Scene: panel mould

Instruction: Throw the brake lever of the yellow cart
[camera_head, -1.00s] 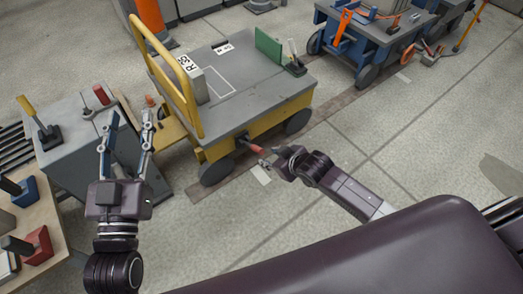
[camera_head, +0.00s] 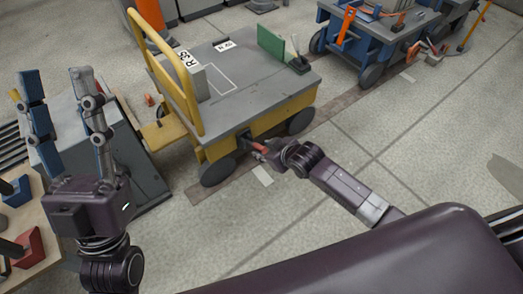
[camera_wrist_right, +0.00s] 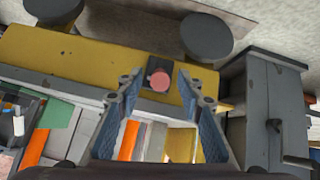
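The yellow cart (camera_head: 275,122) has a grey deck and a tall yellow push handle. Its brake lever (camera_head: 257,147), with a red grip, sticks out low on the near side. My right gripper (camera_head: 262,154) is at this lever and partly hides it. In the right wrist view the lever's round red end (camera_wrist_right: 158,79) shows end-on against a dark bracket. My right gripper (camera_wrist_right: 159,82) has its blue-padded fingers spread on either side of it, with gaps visible. My left gripper (camera_head: 57,82) is open and empty, raised at the left, away from the cart.
A grey cabinet (camera_head: 130,165) stands behind my left gripper. A wooden bench (camera_head: 45,235) with red and blue blocks is at the lower left. A blue cart (camera_head: 375,45) stands at the upper right.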

